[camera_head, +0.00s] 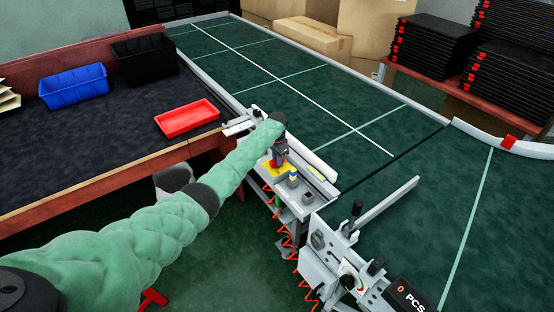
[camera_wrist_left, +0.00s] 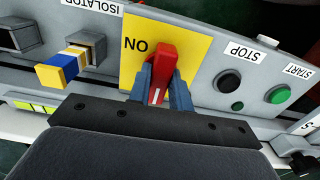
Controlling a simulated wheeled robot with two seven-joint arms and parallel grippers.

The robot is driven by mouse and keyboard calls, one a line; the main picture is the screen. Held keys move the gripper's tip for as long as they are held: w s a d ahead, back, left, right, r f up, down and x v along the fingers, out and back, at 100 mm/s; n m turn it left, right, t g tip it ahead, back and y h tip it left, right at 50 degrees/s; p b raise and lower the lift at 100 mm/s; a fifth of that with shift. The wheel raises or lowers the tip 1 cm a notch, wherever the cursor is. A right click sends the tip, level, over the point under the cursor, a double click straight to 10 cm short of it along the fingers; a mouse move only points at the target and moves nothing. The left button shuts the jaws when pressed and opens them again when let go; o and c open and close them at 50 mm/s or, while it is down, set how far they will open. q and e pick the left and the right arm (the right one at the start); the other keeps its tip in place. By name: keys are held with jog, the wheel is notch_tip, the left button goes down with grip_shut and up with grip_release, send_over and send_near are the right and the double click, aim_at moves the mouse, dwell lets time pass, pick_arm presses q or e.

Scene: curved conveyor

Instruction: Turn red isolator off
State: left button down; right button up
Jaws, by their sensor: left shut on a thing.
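The red isolator handle (camera_wrist_left: 163,68) stands on a yellow plate (camera_wrist_left: 196,55) marked ON, in the left wrist view. My left gripper (camera_wrist_left: 162,88) is shut on it, with one dark blue finger on each side of the handle. In the head view my left arm reaches in from the left to the control panel, and the gripper (camera_head: 279,155) is over the yellow plate (camera_head: 268,168). The arm and gripper hide much of the isolator there. My right gripper is not in view.
A green START button (camera_wrist_left: 278,94) and a dark STOP button (camera_wrist_left: 228,80) sit right of the isolator in the wrist view. A yellow-and-blue-striped part (camera_wrist_left: 62,70) is to its left. A red tray (camera_head: 188,119) lies on the table. The green conveyor (camera_head: 300,80) runs behind the panel.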

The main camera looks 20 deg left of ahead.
pick_arm(q)
jog(key=shift+w+r, duration=0.1)
jog(key=shift+r, duration=0.1)
jog(key=c, duration=1.3)
grip_release()
jog(key=shift+f, duration=0.1)
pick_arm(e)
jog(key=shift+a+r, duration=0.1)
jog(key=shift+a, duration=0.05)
pick_arm(q)
notch_tip(320, 180, up, 7)
jog(key=shift+f+b, duration=0.1)
jog(key=shift+b, duration=1.1)
jog(key=shift+r, duration=0.5)
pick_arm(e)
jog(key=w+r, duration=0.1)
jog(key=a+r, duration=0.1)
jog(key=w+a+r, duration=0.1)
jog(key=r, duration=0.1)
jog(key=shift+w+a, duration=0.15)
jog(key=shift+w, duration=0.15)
